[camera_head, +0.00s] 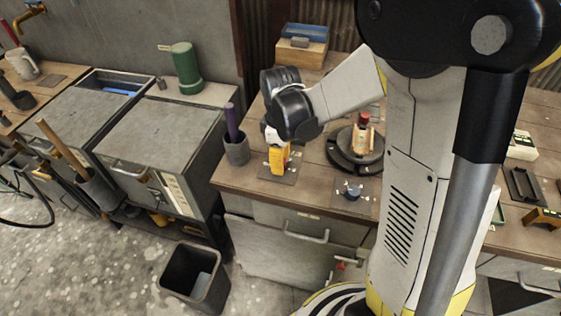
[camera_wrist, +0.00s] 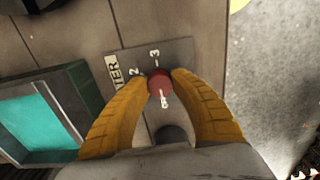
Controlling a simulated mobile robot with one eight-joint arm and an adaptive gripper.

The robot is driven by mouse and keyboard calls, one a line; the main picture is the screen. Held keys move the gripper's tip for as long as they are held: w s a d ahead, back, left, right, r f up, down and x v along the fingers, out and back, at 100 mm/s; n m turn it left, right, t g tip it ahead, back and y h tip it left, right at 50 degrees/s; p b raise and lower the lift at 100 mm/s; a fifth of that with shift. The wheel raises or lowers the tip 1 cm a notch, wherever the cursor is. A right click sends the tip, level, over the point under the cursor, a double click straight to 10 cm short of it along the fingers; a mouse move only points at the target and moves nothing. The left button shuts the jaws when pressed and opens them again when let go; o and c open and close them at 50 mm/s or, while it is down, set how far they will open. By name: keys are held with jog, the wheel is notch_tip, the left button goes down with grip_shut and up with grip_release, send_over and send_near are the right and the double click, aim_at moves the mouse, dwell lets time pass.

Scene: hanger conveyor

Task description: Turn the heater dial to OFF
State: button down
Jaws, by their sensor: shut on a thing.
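The heater dial (camera_wrist: 160,84) is a small red knob with a white pointer mark, seen in the wrist view on a dark plate (camera_wrist: 181,52). The plate shows the letters "TER" and the numbers 2 and 3 beyond the knob. The white mark points toward the bottom of the wrist picture. My gripper (camera_wrist: 158,80) has its yellow fingers shut on the knob, one on each side. In the head view my gripper (camera_head: 278,160) points down at the plate (camera_head: 288,175) near the bench's left end. The knob is hidden there, and I see no OFF mark.
A dark cup (camera_head: 237,151) with a purple handle stands just left of my gripper. A round dark base (camera_head: 345,165) with an orange piece stands to the right. Another small plate with a knob (camera_head: 353,191) lies in front of it. A dark bin (camera_head: 194,279) stands on the floor.

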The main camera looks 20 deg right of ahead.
dwell(0.3)
jog(key=c, duration=1)
grip_release()
notch_tip(320, 180, up, 12)
jog(key=s+r+m+t, duration=0.1)
jog(key=s+m+t, duration=0.1)
jog(key=s+m, duration=0.1)
jog(key=s+r+m+t, duration=0.1)
jog(key=s+m+t, duration=0.1)
jog(key=s+m, duration=0.2)
jog(key=s+r+m+t, duration=0.1)
jog(key=s+m+t, duration=0.2)
jog(key=s+m, duration=0.1)
jog(key=shift+s, duration=0.85)
